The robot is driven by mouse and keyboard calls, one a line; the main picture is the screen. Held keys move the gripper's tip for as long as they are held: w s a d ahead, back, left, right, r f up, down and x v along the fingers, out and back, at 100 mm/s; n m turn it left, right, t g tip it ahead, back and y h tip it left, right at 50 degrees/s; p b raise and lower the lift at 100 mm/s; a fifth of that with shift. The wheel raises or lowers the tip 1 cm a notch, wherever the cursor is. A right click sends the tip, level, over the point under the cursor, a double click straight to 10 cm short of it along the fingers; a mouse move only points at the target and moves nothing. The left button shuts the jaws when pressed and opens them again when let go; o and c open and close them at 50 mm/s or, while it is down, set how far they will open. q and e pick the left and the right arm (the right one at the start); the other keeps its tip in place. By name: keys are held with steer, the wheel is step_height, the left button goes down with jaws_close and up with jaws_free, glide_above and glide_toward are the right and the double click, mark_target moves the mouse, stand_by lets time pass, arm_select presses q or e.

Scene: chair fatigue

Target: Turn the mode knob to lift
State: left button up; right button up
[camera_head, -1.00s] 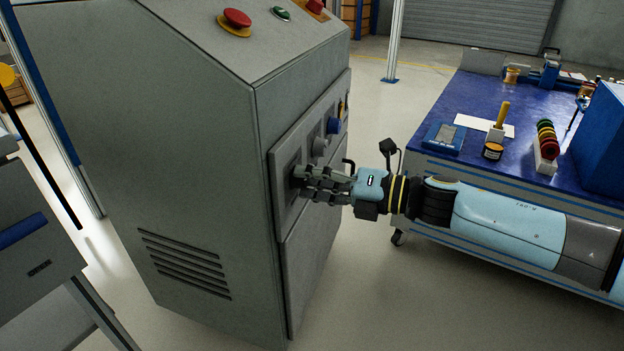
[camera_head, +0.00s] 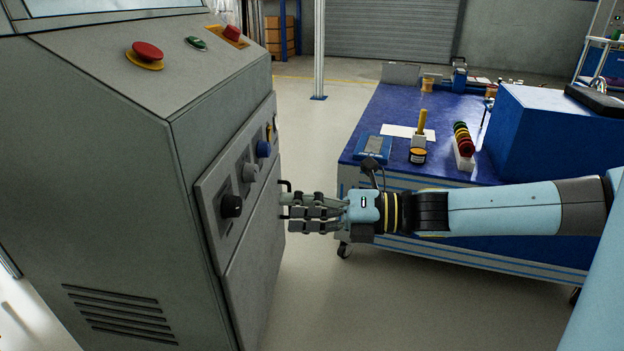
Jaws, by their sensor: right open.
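The grey control cabinet (camera_head: 110,190) fills the left of the view. Its side panel (camera_head: 212,205) carries a black knob (camera_head: 231,205) low and near, a grey knob (camera_head: 250,172) above it and a blue knob (camera_head: 264,149) farther up. Labels are too small to read, so I cannot tell which is the mode knob or where it points. My right gripper (camera_head: 284,212) is open, level with the black knob and to its right, apart from it. Nothing shows between its fingers. My left gripper is out of view.
A red mushroom button (camera_head: 146,52) and a green button (camera_head: 196,43) sit on the cabinet's sloped top. A blue-topped bench (camera_head: 375,110) stands behind my right arm, with a blue box (camera_head: 545,135) on it. The floor between cabinet and bench is clear.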

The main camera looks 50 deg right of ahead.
steer(key=shift+v, duration=1.25)
steer(key=shift+a, duration=0.1)
